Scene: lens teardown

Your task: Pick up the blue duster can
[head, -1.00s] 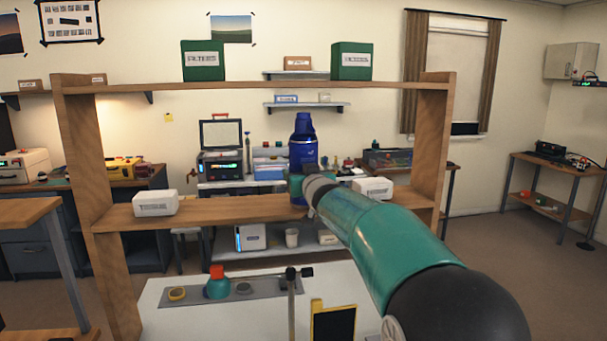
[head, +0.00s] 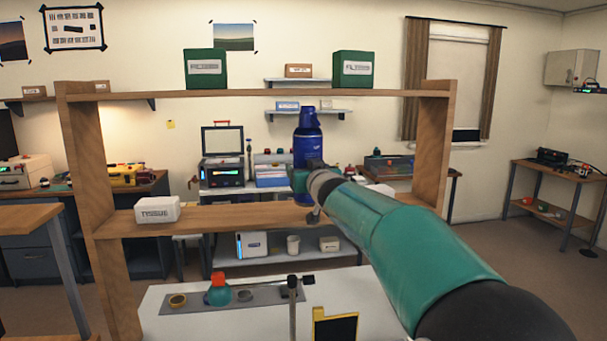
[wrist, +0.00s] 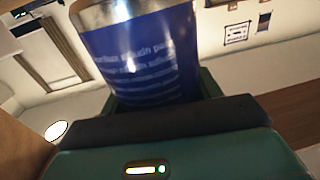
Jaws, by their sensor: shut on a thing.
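The blue duster can (head: 307,148) is upright at the middle board of the wooden shelf (head: 240,216), right of centre in the head view. My gripper (head: 305,180) is shut on the can's lower body, and my arm reaches in from the lower right. The arm and gripper hide part of the can's lower right side. Whether its base clears the board is hard to tell. In the wrist view the can (wrist: 145,55) fills the space between the jaws (wrist: 160,105), with pale lettering and a silver band showing.
A white tissue box (head: 157,209) sits on the board to the left, and another white box is mostly hidden behind my arm. Two green boxes (head: 205,68) (head: 353,69) stand on the top board. Wooden uprights (head: 95,165) (head: 432,150) bound the shelf. A white table (head: 170,325) is in front.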

